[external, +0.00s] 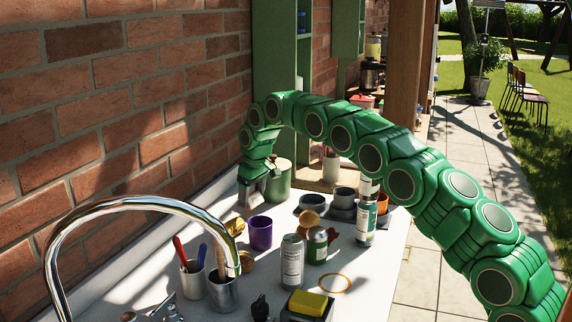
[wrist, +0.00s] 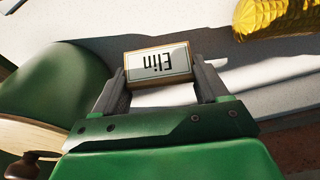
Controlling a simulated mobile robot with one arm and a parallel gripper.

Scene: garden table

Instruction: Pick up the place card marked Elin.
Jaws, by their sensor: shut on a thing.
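The place card marked Elin (wrist: 158,63) is a small pale plate with a tan edge. Its dark lettering appears upside down in the wrist view. My gripper (wrist: 158,72) is shut on it, with one dark finger at each short end. In the external view my gripper (external: 250,193) points down over the white counter by the brick wall, just left of the green canister (external: 278,180). The card is too small to make out clearly there. I cannot tell whether it touches the counter.
The green canister fills the left of the wrist view (wrist: 55,85). A yellow textured object (wrist: 275,17) is at top right. In the external view, a purple cup (external: 260,233), grey can (external: 292,261), tall bottle (external: 366,222) and curved tap (external: 130,204) stand nearer the camera.

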